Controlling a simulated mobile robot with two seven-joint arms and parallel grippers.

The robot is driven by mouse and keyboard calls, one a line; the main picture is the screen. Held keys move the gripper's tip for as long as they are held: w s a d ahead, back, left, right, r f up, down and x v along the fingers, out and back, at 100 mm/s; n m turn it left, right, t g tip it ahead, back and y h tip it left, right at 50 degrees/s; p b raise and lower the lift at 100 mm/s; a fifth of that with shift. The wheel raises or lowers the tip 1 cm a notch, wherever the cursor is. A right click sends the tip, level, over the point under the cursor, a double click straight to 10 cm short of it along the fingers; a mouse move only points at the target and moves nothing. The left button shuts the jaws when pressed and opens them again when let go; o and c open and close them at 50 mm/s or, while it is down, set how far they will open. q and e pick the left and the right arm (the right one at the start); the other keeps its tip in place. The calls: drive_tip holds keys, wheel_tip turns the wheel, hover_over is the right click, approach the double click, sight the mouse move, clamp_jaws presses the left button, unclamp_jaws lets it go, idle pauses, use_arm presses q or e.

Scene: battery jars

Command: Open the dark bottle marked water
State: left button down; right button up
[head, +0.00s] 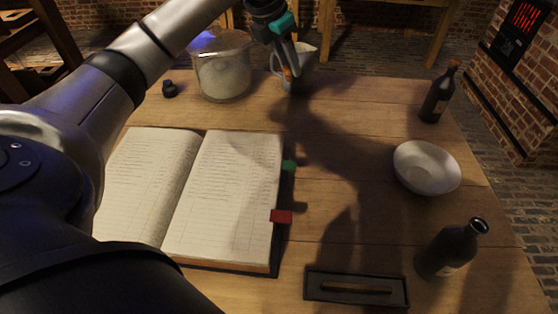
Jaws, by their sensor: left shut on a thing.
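A dark bottle (447,252) stands upright at the front right, with its mouth open and no stopper in it. Another dark bottle (438,94) stands upright at the back right, with a brown cork (454,64) in its neck. Both carry pale labels, too small to read here. My left gripper (293,76) is above the back of the table, in front of a glass jug (305,66) and far from both bottles. It is shut on a small brown thing (287,74) that looks like a cork. My right gripper is not in view.
An open book (225,190) with green and red tabs fills the left middle. A white bowl (426,168) sits right, a black tray (318,294) with a thin bar at the front. A glass jar (222,80) and a small black object (169,89) are at the back left.

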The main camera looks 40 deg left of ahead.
use_arm(q)
drive_tip(key=a+f+n+y+b, duration=0.2)
drive_tip(key=a+n, duration=0.3)
drive_tip(key=n+b, duration=0.2)
drive_tip(key=b, duration=0.4)
hover_over(269, 129)
drive_tip(key=s+d, duration=0.3)
drive_tip(key=shift+y, duration=0.3)
drive_tip(key=f, duration=1.5)
drive_tip(key=shift+a+f, duration=0.25)
drive_tip(key=shift+f+b, duration=0.7)
drive_tip(key=shift+f, duration=1.8)
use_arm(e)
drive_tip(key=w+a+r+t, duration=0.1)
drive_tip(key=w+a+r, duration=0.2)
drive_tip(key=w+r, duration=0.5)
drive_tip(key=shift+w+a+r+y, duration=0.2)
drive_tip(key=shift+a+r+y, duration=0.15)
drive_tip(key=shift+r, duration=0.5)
use_arm(q)
drive_tip(key=shift+f, duration=0.15)
drive_tip(key=c, duration=0.6)
unclamp_jaws()
drive_tip(key=shift+o, duration=0.2)
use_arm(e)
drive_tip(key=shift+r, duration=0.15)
